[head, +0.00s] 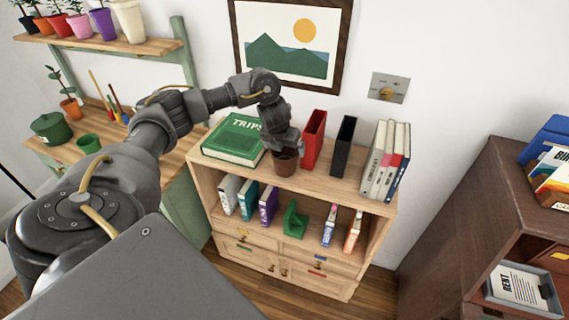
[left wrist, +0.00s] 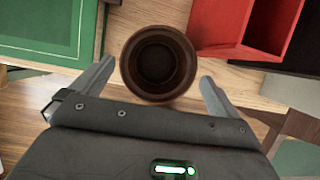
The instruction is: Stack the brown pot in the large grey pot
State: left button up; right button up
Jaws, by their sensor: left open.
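The brown pot (head: 285,165) stands upright on top of the wooden bookcase, between the green book and the red holder. In the left wrist view the brown pot (left wrist: 158,88) is seen from above with its round mouth empty. My left gripper (head: 287,150) is over the pot. In the left wrist view the left gripper (left wrist: 156,75) is open, one finger on each side of the pot, with no clear grip on it. I see no clearly grey pot; a large pale pot (head: 129,20) stands at the right end of the upper left shelf. My right gripper is not in view.
On the bookcase top (head: 225,176) are a large green book (head: 233,138), a red holder (head: 314,138), a black holder (head: 343,145) and upright books (head: 385,160). A dark brown cabinet (head: 470,210) stands at right.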

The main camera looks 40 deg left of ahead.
aim_at(285, 152)
pick_arm(q)
jog(key=p+x, duration=0.1)
jog(key=x, duration=0.2)
jog(key=shift+a+f, duration=0.15)
jog(key=shift+f, duration=0.2)
jog(key=shift+w+f, duration=0.15)
jog(key=shift+f, duration=0.1)
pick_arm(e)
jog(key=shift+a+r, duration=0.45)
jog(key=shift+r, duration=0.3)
pick_arm(q)
jog(key=shift+c, duration=0.4)
jog(key=c, duration=1.2)
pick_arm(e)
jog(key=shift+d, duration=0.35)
pick_arm(q)
jog(key=shift+r, duration=0.15)
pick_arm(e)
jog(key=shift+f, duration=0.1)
